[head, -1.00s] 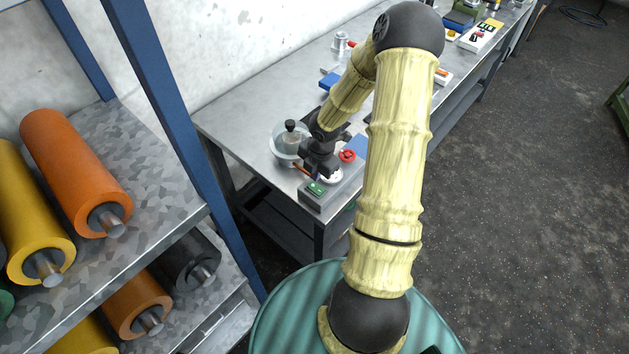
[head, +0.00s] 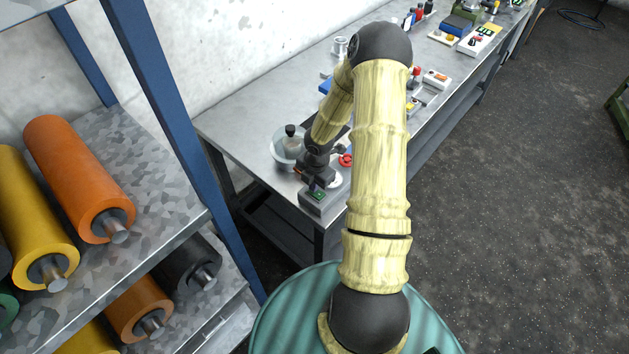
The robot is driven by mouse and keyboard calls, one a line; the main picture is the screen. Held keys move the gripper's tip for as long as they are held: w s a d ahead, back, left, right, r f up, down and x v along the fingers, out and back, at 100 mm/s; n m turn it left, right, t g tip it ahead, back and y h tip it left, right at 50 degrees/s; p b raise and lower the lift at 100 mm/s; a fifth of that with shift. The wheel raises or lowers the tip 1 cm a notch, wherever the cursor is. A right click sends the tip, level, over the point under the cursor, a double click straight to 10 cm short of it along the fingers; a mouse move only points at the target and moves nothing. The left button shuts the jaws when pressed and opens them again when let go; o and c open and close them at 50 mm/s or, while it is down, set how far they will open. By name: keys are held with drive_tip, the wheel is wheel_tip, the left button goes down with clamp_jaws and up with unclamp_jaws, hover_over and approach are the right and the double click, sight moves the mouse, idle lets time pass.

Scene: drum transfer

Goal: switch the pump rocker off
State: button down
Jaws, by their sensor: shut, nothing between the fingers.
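A grey control box (head: 312,204) sits at the near end of the metal bench. A small green rocker (head: 320,195) shows on its top; its tilt is too small to tell. My gripper (head: 313,187) is shut and empty, pointing down right by the rocker. I cannot tell whether the fingertips touch it. My gripper and wrist hide part of the box's top.
A red valve wheel (head: 346,160) and a white gauge (head: 335,181) are just behind the box. A rack of coloured rolls (head: 78,178) is at left.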

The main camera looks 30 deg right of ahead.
sight(322, 196)
drive_tip(key=shift+s+d+f, duration=0.1)
drive_tip(key=shift+s, duration=0.15)
drive_tip(key=shift+s+d, duration=0.25)
drive_tip(key=shift+s, duration=0.35)
drive_tip(key=shift+r, duration=0.25)
drive_tip(key=shift+a+r+p, duration=0.1)
drive_tip(key=shift+r+p, duration=0.25)
drive_tip(key=shift+r, duration=0.05)
wheel_tip(322, 196, up, 13)
drive_tip(key=s+p, duration=0.1)
drive_tip(key=p, duration=0.2)
drive_tip(key=shift+s+d+p, duration=0.35)
drive_tip(key=shift+s, duration=0.05)
drive_tip(key=shift+w+f+b, duration=0.15)
drive_tip(key=shift+f+b, duration=0.05)
drive_tip(key=shift+b, duration=0.2)
